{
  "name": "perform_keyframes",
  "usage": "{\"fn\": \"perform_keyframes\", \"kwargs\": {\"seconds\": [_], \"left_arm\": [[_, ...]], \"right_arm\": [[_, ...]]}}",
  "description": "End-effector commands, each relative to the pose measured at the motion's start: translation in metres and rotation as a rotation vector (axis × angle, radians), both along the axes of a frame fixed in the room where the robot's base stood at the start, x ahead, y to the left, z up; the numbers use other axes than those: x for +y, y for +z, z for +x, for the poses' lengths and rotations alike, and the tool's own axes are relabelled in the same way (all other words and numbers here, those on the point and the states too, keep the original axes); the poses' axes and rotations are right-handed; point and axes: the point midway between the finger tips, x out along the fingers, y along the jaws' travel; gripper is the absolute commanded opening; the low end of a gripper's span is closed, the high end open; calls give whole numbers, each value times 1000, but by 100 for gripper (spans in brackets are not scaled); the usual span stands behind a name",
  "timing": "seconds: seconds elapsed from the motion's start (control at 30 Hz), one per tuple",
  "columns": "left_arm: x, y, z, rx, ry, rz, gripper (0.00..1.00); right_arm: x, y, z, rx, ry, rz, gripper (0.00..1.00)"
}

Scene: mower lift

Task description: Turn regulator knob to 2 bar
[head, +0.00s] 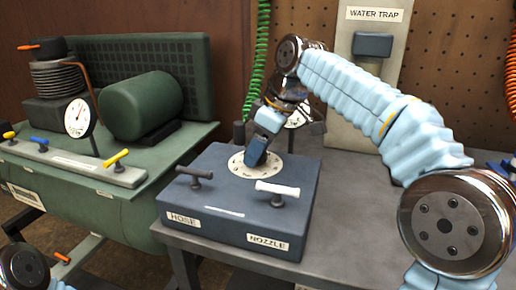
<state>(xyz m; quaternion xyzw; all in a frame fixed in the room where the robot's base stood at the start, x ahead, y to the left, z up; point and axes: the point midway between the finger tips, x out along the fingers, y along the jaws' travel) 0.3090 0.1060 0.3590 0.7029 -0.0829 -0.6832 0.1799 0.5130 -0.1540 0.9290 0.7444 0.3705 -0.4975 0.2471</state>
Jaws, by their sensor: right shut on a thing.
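The regulator's round cream dial plate (242,168) lies on top of the dark blue-grey box (228,232) with HOSE and NOZZLE labels. My right gripper (257,157) points down over the dial and is shut on the regulator knob, which its fingers almost wholly hide. A white round gauge (298,117) stands behind the box, partly covered by my right wrist; its reading cannot be made out. The dial marks are too small to read. Part of my left arm shows at the bottom left, but its gripper is not visible.
The box has a dark T-handle (195,177) and a white T-handle (278,190) in front of the dial. A green compressor (142,105) with a gauge (79,117) stands at left. The WATER TRAP panel (349,92) and a green coiled hose (256,60) are behind. The grey bench (340,215) is clear right of the box.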

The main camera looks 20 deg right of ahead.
Motion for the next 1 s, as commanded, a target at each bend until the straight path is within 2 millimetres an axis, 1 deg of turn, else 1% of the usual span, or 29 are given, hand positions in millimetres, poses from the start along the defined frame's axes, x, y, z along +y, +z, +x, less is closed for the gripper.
{"fn": "perform_keyframes", "kwargs": {"seconds": [0.6,0.8,1.0], "left_arm": [[0,0,0,0,0,0,43],[0,0,0,0,0,0,43],[0,0,0,0,0,0,43]], "right_arm": [[-2,0,5,-2,572,1,23],[-2,0,6,-3,722,1,23],[-2,1,6,-3,827,0,23]]}}
